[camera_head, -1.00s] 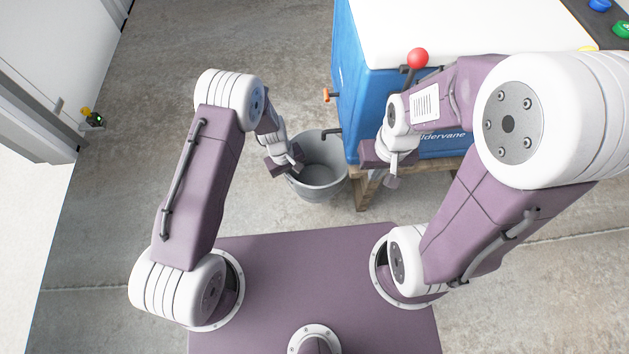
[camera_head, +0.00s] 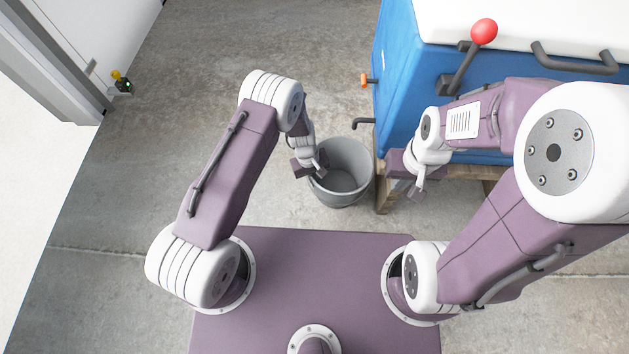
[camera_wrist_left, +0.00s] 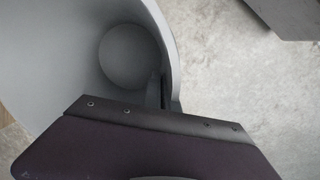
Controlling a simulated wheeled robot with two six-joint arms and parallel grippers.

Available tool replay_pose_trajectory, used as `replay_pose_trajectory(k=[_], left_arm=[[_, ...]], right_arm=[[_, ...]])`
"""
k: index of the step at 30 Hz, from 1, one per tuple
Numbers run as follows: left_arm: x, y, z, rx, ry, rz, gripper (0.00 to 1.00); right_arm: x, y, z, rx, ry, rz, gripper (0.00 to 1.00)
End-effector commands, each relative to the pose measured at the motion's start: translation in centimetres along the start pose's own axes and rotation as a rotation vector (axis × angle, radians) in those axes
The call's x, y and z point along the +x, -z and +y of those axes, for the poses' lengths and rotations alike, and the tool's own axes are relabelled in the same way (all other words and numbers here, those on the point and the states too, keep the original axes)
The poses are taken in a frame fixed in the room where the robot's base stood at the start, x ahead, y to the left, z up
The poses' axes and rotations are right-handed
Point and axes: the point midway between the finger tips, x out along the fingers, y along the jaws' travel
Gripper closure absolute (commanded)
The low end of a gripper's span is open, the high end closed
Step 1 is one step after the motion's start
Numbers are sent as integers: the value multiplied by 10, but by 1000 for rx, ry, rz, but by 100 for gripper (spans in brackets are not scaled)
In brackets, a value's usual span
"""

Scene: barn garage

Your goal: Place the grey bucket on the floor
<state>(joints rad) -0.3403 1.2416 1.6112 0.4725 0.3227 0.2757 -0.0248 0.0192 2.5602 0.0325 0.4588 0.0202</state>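The grey bucket (camera_head: 344,183) is upright and looks empty, left of the wooden stand under the blue cooler. My left gripper (camera_head: 319,169) is at the bucket's left rim and appears shut on its wall. In the left wrist view the bucket's curved wall (camera_wrist_left: 40,65) and round bottom show, with a dark finger against the inside near the rim. Whether the bucket's base touches the floor (camera_head: 230,60) cannot be told. My right gripper (camera_head: 418,187) hangs beside the stand, apart from the bucket; its finger gap does not show clearly.
The blue cooler (camera_head: 400,95) with white lid stands on a wooden stand (camera_head: 389,190) close right of the bucket. Concrete floor is clear left of and beyond the bucket. A white wall panel is at far left.

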Motion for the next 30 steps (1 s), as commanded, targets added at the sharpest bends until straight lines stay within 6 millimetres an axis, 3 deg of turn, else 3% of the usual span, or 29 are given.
replay_pose_trajectory(k=[5,8,9,18,20,30], left_arm=[[2,0,0,0,0,0,100],[2,0,0,0,0,-1,78],[2,0,0,0,0,-1,76],[-2,0,0,0,0,-1,76],[-11,-1,1,-1,0,0,76],[-98,-1,1,-2,0,0,76]], right_arm=[[2,0,0,0,0,1,100],[1,0,0,0,0,1,100],[1,0,0,0,0,1,100],[-2,0,0,0,0,1,100],[-9,1,0,0,0,0,100],[-72,8,-1,0,0,1,100]])
